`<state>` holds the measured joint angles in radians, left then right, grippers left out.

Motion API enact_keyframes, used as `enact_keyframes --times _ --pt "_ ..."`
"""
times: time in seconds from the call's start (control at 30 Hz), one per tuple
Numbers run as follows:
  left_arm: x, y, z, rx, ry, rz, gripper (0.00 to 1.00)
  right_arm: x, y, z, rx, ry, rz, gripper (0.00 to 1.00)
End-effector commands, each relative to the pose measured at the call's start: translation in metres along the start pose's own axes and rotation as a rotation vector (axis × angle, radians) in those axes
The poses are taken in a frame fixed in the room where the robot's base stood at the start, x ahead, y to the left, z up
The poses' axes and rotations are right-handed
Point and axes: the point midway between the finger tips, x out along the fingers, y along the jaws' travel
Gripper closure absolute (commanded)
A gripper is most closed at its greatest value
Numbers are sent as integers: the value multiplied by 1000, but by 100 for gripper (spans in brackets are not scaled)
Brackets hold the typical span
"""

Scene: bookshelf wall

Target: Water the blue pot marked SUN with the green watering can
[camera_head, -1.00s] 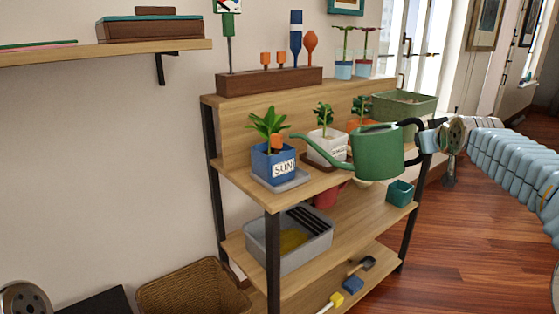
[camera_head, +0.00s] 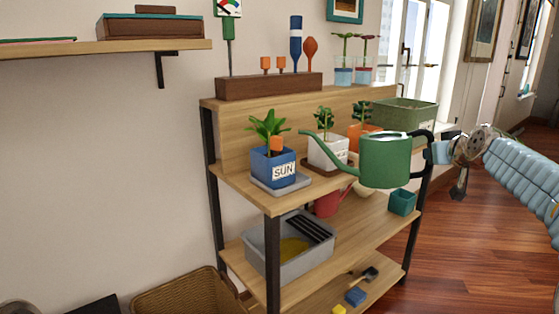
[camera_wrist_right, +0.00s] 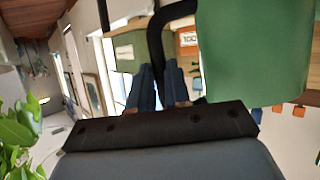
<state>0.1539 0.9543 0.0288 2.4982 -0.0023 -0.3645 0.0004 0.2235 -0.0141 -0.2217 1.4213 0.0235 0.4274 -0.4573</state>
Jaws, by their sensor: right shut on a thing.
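The green watering can (camera_head: 386,162) is held in the air at the right of the plant stand, roughly level. Its long spout points left, and the tip is right of the SUN plant's leaves. The blue pot marked SUN (camera_head: 262,168) stands upright on a grey saucer (camera_head: 291,184) at the left end of the stand's middle board. My right gripper (camera_head: 438,152) is shut on the can's black handle. The right wrist view shows its fingers (camera_wrist_right: 160,88) beside the handle and the can's green body (camera_wrist_right: 252,50). My left gripper is not in view.
A white pot (camera_head: 324,153) and an orange pot (camera_head: 360,131) stand right of the SUN pot. A green planter box (camera_head: 408,115) is behind the can. A teal pot (camera_head: 402,203) and a grey tub (camera_head: 262,240) are lower. Open wooden floor lies at right.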

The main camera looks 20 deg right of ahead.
Motion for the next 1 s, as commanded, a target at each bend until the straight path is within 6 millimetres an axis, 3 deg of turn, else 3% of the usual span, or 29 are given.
enact_keyframes --times 0.5,1.0 --pt "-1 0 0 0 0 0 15 -16 56 -22 3 7 1 100" --pt "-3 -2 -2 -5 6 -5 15 -18 61 -24 1 8 -2 100"
